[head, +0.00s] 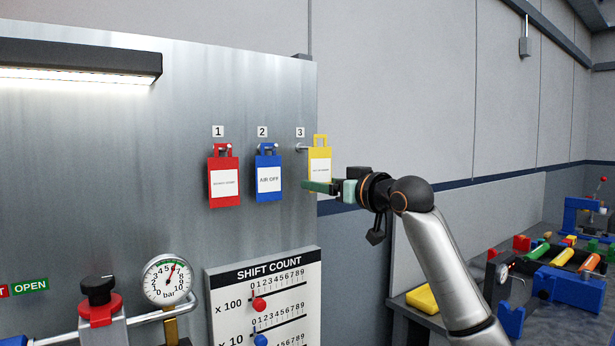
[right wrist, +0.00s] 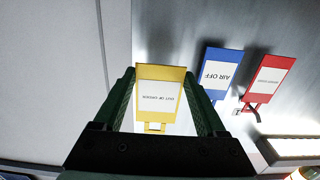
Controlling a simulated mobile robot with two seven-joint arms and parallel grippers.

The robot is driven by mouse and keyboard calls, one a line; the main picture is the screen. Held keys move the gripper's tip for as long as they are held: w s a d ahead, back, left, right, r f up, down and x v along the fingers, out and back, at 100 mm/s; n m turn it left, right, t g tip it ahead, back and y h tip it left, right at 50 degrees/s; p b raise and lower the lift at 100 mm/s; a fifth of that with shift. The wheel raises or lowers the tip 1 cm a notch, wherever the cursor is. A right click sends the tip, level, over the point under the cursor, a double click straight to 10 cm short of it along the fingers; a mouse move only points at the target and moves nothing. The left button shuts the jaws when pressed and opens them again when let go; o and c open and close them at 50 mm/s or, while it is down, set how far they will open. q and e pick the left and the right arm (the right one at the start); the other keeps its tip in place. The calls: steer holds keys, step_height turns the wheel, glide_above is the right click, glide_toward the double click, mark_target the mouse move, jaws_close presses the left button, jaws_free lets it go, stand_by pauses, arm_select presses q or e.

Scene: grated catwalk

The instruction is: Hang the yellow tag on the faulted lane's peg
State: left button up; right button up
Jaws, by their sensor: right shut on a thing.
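The yellow tag (head: 320,158), with a white label and a square loop on top, is upright beside peg 3 (head: 301,148) near the panel's right edge. My right gripper (head: 318,186) is shut on its lower part. In the right wrist view the yellow tag (right wrist: 157,92) sits between the two green fingers (right wrist: 160,84). I cannot tell whether its loop is around the peg. A red tag (head: 224,180) hangs on peg 1 and a blue tag (head: 268,177), reading AIR OFF, on peg 2. My left gripper is not in view.
The grey metal panel (head: 110,150) carries a lamp (head: 75,62), a bar gauge (head: 168,280) and a SHIFT COUNT board (head: 265,298). On the right, a bench holds coloured rollers (head: 563,257), blue fixtures and a yellow tray (head: 422,299). Wall space right of the tag is clear.

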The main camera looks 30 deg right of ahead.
steer(key=shift+s+d+b, duration=0.15)
steer(key=shift+s+b, duration=0.5)
steer(key=shift+s, duration=1.05)
